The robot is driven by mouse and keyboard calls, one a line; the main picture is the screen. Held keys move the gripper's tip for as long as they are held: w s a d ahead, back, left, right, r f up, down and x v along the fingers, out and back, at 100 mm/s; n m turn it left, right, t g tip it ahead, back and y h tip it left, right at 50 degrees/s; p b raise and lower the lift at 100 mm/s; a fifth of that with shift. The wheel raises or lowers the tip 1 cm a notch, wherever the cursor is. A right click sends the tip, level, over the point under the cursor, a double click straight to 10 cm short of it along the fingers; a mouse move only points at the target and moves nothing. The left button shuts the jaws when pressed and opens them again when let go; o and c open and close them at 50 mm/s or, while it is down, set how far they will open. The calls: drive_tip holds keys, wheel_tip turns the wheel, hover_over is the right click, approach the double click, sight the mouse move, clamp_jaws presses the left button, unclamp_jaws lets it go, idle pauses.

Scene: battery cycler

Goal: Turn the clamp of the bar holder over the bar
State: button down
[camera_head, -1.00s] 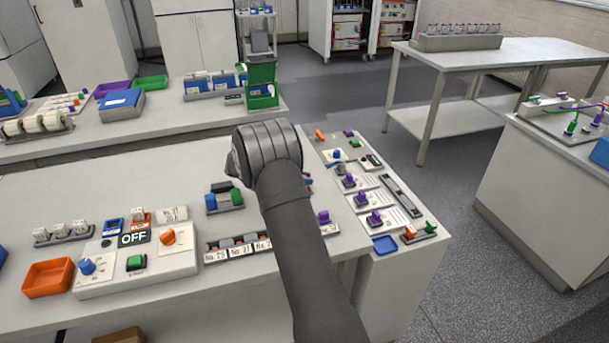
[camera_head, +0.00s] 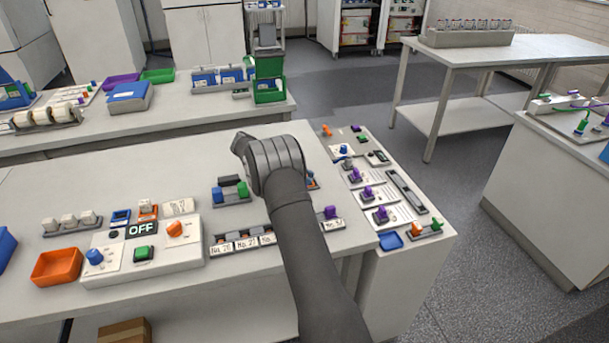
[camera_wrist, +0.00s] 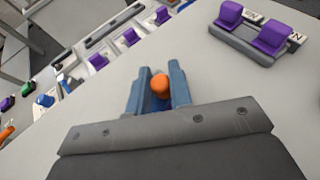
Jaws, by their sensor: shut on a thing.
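In the wrist view, my gripper (camera_wrist: 160,78) has its two blue-grey fingers closed around a small orange piece (camera_wrist: 160,86). A blue part (camera_wrist: 158,104) shows just below the orange piece, between the fingers; whether the two are joined is hidden. In the head view, my wrist and forearm cover the fingers, and only a bit of orange and blue (camera_head: 312,181) shows at their right edge. A small holder with blue and green blocks (camera_head: 231,191) and a dark piece behind them stands left of my wrist. I cannot tell for sure which is the bar holder, and no bar shows in the fingers.
A labelled rack (camera_head: 243,244) with purple blocks at its right end stands in front; its purple blocks (camera_wrist: 272,40) show in the wrist view. A device reading OFF (camera_head: 150,250) and an orange tray (camera_head: 56,267) are at left. A side table right holds purple-knobbed plates (camera_head: 367,193).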

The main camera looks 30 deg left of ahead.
drive_tip(key=c, duration=1.3)
unclamp_jaws()
drive_tip(key=r, duration=0.4)
drive_tip(key=shift+d+r, duration=0.3)
drive_tip(key=shift+r, duration=0.05)
drive_tip(key=d+r, duration=0.6)
drive_tip(key=d, duration=0.5)
drive_tip(key=shift+w+r, duration=0.15)
drive_tip(key=shift+w, duration=0.3)
